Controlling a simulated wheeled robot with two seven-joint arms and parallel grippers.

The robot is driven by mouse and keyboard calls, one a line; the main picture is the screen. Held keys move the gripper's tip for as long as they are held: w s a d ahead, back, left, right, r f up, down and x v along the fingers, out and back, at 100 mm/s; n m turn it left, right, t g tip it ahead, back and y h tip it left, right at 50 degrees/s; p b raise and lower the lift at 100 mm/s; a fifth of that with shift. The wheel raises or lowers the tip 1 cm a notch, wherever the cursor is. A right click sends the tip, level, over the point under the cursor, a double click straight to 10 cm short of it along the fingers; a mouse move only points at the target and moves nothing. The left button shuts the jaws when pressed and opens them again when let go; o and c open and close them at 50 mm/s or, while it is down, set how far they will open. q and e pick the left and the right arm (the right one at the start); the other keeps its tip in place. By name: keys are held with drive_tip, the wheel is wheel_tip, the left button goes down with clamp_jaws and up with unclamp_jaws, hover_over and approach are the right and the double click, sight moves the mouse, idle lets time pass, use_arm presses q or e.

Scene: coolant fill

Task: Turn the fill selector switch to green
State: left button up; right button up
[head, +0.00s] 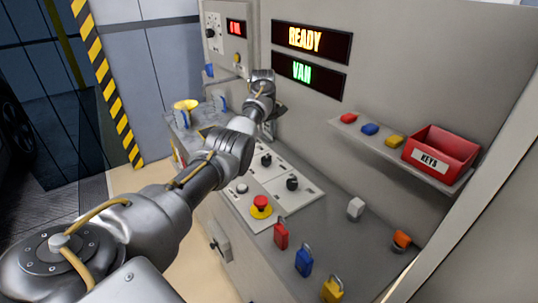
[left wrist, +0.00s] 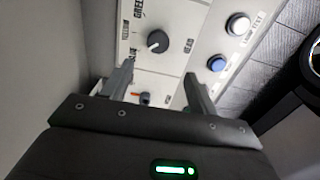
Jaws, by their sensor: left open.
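In the left wrist view a dark round selector knob (left wrist: 157,41) sits on a white panel. A short white mark on it points to the lower left. A label that reads GREEN lies above and left of it, and one that seems to read RED lies below and right. My left gripper (left wrist: 158,76) is open and empty, its fingers apart just below the knob in the picture and not closed on it. In the head view my left gripper (head: 264,112) is over the far part of the control desk; its fingertips and the knob below are mostly hidden.
Two black knobs (head: 266,160) (head: 292,183) and a red emergency button (head: 261,203) stand on the desk nearby. Red, blue and yellow padlocks (head: 304,261) line the front edge. A red KEYS bin (head: 440,152) sits on the shelf.

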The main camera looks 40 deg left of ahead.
sight(266, 158)
use_arm(q)
drive_tip(key=f, duration=0.1)
drive_tip(key=d+f+p, duration=0.1)
drive_tip(key=f, duration=0.1)
drive_tip(key=shift+d, duration=0.1)
drive_tip(key=f, duration=0.6)
drive_tip(key=shift+w+a, duration=0.1)
drive_tip(key=shift+a, duration=0.1)
drive_tip(key=shift+d+f, duration=0.1)
drive_tip(key=shift+f, duration=0.7)
use_arm(e)
drive_tip(key=shift+s+d+r, duration=0.15)
drive_tip(key=shift+s+r, duration=0.2)
drive_tip(key=shift+r, duration=0.1)
use_arm(q)
drive_tip(key=shift+c, duration=1.3)
drive_tip(key=c, duration=0.7)
use_arm(e)
drive_tip(key=shift+s, duration=0.15)
